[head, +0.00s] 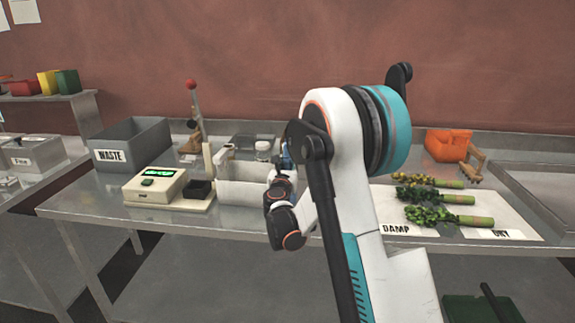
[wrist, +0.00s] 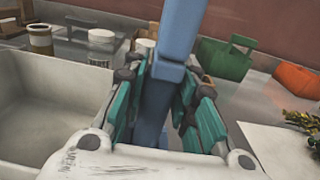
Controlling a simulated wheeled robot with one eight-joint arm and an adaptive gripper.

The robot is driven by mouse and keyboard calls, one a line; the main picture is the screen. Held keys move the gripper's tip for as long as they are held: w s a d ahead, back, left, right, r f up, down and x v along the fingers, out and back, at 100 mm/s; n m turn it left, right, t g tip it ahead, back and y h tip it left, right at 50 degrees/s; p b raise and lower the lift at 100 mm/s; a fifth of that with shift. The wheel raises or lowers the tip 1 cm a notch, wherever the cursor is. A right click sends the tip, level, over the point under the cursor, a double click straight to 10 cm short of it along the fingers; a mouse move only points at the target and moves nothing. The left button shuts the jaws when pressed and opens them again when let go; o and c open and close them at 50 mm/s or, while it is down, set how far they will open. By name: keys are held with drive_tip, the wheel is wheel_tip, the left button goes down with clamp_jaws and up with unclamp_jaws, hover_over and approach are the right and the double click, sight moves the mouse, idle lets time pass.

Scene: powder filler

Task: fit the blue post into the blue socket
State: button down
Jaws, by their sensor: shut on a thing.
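The blue post (wrist: 178,32) stands nearly upright in the middle of the wrist view, between the teal finger pads of my gripper (wrist: 167,85). The gripper is shut on it. The post runs from the top edge down between the fingers, and its lower end is hidden by the gripper. In the head view only a small bit of blue (head: 286,157) shows beside my arm, which hides most of the gripper. I cannot pick out the blue socket in either view.
A white open-topped bin (head: 245,170) stands left of my arm, beside a cream scale (head: 157,186). A grey WASTE bin (head: 132,145) is farther left. A white board (head: 510,213) with leafy bundles lies right.

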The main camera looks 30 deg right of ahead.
drive_tip(key=shift+f, duration=0.15)
drive_tip(key=c, duration=1.2)
unclamp_jaws()
drive_tip(key=shift+s+a, duration=0.1)
drive_tip(key=s+a+r+m+g+y, duration=0.2)
drive_tip(key=s+a+m, duration=0.3)
drive_tip(key=s+m, duration=0.5)
drive_tip(key=s+a+r+m+g+y, duration=0.1)
drive_tip(key=s+a+r+m+g, duration=0.3)
drive_tip(key=s, duration=1)
drive_tip(key=s+a+f+m+y, duration=0.2)
drive_tip(key=s+a+m, duration=0.2)
drive_tip(key=s+m, duration=0.1)
drive_tip(key=s+a+f+m+g+y, duration=0.1)
drive_tip(key=s+a+f+m+y, duration=0.1)
drive_tip(key=s+a+m, duration=0.3)
drive_tip(key=s+a+f+m+y, duration=0.2)
drive_tip(key=s+a+m, duration=0.3)
drive_tip(key=s, duration=0.4)
drive_tip(key=shift+s+g+y, duration=0.4)
drive_tip(key=shift+y, duration=0.3)
